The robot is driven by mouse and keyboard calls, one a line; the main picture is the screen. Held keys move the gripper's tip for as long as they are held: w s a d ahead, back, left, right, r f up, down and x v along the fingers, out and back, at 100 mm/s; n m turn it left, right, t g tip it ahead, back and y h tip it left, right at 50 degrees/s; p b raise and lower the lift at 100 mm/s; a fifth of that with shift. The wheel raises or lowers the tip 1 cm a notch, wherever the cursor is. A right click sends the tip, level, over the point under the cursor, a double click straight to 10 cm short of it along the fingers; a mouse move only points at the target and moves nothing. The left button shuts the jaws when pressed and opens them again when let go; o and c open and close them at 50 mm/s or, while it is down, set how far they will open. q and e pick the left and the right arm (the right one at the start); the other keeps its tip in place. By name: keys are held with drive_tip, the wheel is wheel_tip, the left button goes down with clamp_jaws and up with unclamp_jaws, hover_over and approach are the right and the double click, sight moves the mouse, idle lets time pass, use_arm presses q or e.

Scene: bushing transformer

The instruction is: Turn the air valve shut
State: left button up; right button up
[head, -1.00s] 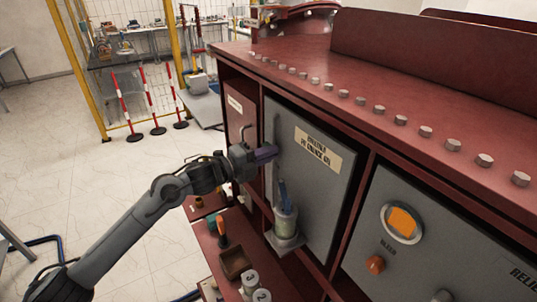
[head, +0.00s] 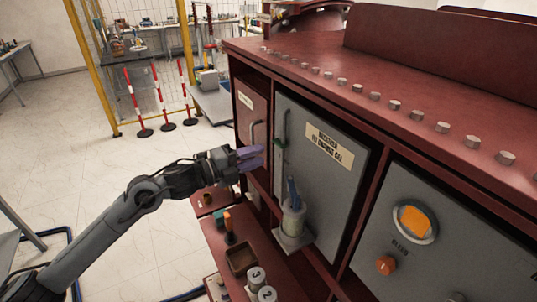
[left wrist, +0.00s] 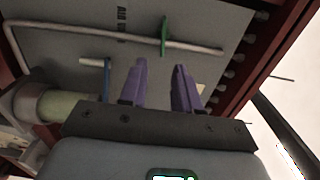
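A green lever handle (head: 281,143) sits on a thin pipe on the grey panel (head: 310,195). In the left wrist view the green handle (left wrist: 165,36) stands across the pipe, beside lettering that begins "AIR V". A blue lever (head: 293,190) is above a pale cylinder (head: 293,220) lower on the panel; this blue lever also shows in the left wrist view (left wrist: 107,78). My left gripper (head: 256,158) has purple fingers and is in front of the panel, left of the green handle and apart from it. In the left wrist view its fingers (left wrist: 161,82) are spread and empty. My right gripper is not in view.
A red shelf (head: 262,255) below holds a small brown box (head: 241,259), an orange-handled tool (head: 229,222) and numbered cylinders. An orange knob (head: 386,265) is on the panel to the right. The floor (head: 75,170) left of the cabinet is open.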

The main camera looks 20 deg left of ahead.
sight(276, 144)
use_arm(q)
drive_tip(key=shift+v, duration=1.9)
drive_tip(key=o, duration=0.5)
drive_tip(key=shift+n, duration=0.3)
drive_tip(key=shift+o, duration=1.3)
drive_tip(key=shift+n, duration=0.5)
drive_tip(key=shift+o, duration=1.2)
drive_tip(key=shift+a+f+n, duration=0.1)
drive_tip(key=shift+f+n, duration=0.3)
drive_tip(key=shift+n, duration=0.5)
drive_tip(key=w+d+n+p, duration=0.1)
drive_tip(key=w+n+p, duration=0.1)
drive_tip(key=n, duration=0.3)
drive_tip(key=w+d+n+p, duration=0.2)
drive_tip(key=w+n+p, duration=0.1)
drive_tip(key=w+n, duration=0.1)
drive_tip(key=w+d+r+n+p, duration=0.1)
drive_tip(key=w+d+n+p, duration=0.1)
drive_tip(key=n, duration=0.5)
drive_tip(key=shift+w+d+p, duration=0.1)
drive_tip(key=shift+w+p, duration=0.4)
drive_tip(key=shift+p, duration=0.15)
